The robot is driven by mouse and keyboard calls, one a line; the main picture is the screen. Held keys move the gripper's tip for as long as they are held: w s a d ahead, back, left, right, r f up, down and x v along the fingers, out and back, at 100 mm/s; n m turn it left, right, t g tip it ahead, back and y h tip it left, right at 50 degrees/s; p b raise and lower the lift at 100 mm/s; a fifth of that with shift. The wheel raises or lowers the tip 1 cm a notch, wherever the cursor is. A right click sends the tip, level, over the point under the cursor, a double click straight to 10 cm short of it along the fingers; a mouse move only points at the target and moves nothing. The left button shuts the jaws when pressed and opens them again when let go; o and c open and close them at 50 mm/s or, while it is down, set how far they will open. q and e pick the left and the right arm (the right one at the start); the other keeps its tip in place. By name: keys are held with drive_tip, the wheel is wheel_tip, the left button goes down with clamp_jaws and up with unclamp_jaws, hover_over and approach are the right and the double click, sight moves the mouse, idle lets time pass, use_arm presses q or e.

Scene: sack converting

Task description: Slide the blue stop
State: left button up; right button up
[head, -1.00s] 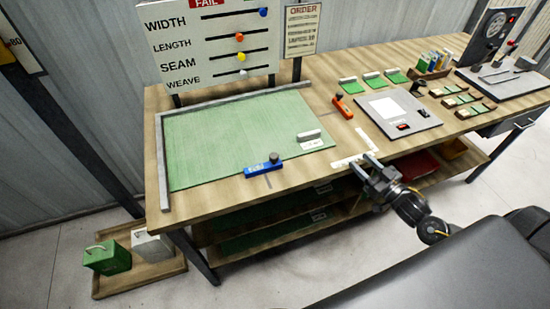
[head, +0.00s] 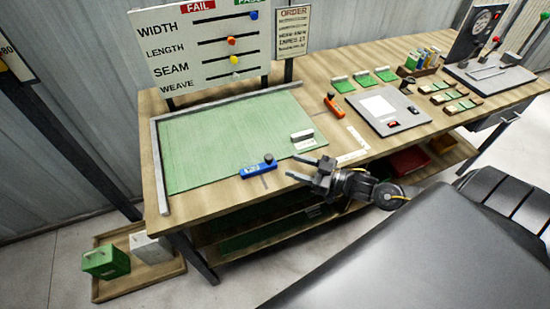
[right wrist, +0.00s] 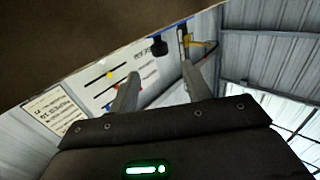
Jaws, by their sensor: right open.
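The blue stop (head: 258,167) is a small blue block with a dark knob on top. It lies at the front edge of the green sheet (head: 225,140) on the workbench, in the head view. My right gripper (head: 300,171) is open and empty, a short way to the right of the blue stop and apart from it, by the table's front edge. In the right wrist view its two fingers (right wrist: 160,85) are spread with nothing between them. A dark knob (right wrist: 158,46) shows beyond the fingers at the table edge. My left gripper is not in view.
An orange stop (head: 334,106) lies right of the green sheet. A white-handled block (head: 302,137) sits on the sheet's right part. A grey panel (head: 390,110) lies farther right. The slider board (head: 200,50) stands behind. Bare wood lies along the front edge.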

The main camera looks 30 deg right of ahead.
sight(258, 166)
drive_tip(key=p+x, duration=0.1)
drive_tip(key=x, duration=0.6)
drive_tip(key=shift+w+a, duration=0.1)
drive_tip(key=shift+c, duration=0.4)
clamp_jaws()
